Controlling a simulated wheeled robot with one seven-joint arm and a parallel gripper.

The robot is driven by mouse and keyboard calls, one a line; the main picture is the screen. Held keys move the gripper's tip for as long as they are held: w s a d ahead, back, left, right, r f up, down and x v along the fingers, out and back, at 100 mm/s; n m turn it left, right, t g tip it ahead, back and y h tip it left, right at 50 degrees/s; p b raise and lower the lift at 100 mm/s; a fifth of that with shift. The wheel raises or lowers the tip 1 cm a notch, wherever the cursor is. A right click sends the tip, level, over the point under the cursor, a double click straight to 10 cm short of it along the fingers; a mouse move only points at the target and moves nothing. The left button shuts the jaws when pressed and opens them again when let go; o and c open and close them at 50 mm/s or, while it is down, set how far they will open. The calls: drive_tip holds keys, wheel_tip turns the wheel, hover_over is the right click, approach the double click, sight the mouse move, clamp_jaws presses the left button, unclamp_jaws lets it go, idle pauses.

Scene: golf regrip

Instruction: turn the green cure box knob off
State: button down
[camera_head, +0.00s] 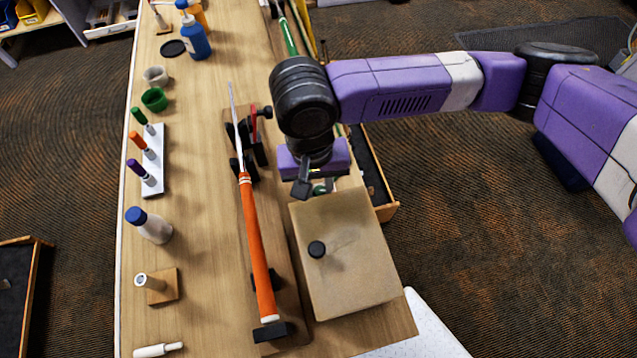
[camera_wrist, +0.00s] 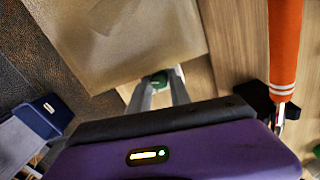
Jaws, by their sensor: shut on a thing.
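A bit of green also shows under my gripper in the head view. My gripper (camera_wrist: 162,86) is shut on the green knob; it also shows in the head view (camera_head: 314,188), just beyond the box's far edge. The knob's pointer direction is hidden by the fingers.
A club with an orange grip (camera_head: 256,245) lies in black holders just left of the box. Bottles, a white rack (camera_head: 153,165) of coloured handles and cups line the bench's left side. An open drawer (camera_head: 385,208) is right of my gripper.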

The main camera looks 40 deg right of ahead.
drive_tip(key=n, duration=0.4)
drive_tip(key=shift+p, duration=0.3)
drive_tip(key=shift+n, duration=1.4)
drive_tip(key=c, duration=1.5)
unclamp_jaws()
